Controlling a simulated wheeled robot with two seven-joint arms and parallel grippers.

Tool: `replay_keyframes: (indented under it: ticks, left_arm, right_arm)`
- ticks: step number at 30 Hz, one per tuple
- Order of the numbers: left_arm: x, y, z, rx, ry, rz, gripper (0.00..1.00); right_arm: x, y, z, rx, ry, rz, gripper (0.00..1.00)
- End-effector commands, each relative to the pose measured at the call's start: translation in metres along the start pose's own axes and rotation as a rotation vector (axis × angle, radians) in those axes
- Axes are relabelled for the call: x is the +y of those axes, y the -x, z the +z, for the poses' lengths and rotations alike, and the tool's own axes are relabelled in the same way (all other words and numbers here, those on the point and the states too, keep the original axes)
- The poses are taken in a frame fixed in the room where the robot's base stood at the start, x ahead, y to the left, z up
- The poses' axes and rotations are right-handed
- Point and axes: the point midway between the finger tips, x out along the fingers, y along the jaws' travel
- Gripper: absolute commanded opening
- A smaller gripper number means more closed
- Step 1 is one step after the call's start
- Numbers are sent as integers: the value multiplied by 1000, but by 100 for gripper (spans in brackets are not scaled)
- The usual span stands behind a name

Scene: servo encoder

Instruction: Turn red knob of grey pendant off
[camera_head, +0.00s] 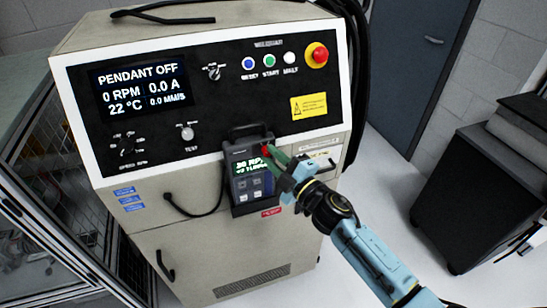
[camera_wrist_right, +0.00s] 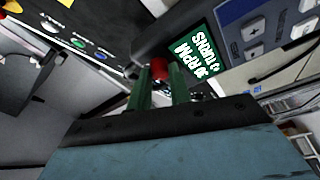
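The grey pendant (camera_head: 241,156) hangs upright in a holder on the front of the machine cabinet. Its green-lit screen also shows in the right wrist view (camera_wrist_right: 192,60). The small red knob (camera_head: 266,150) is at the pendant's upper right. In the right wrist view, the red knob (camera_wrist_right: 159,68) sits between the two green fingertips of my right gripper (camera_wrist_right: 160,82), which appear closed against its sides. My right gripper (camera_head: 275,157) reaches the pendant from the lower right and partly hides its right edge. My left gripper is not in view.
The cabinet display (camera_head: 140,85) reads "PENDANT OFF", 0 RPM and 0.0 A. A red emergency button (camera_head: 317,54) is at the panel's upper right. A black cable (camera_head: 194,214) loops left of the pendant. A dark cabinet (camera_head: 470,200) stands at right; open floor lies between.

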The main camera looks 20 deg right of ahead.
Motion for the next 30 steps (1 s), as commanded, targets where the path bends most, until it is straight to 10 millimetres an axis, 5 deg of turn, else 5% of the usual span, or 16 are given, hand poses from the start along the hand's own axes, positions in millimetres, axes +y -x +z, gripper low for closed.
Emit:
replay_keyframes:
  ticks: [5,16,30]
  left_arm:
    - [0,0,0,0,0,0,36]
    - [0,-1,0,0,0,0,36]
    - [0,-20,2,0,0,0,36]
  right_arm:
    - [0,0,0,0,0,-1,41]
    - [-1,7,1,-1,0,-2,41]
    - [-3,99,1,-1,-1,-3,41]
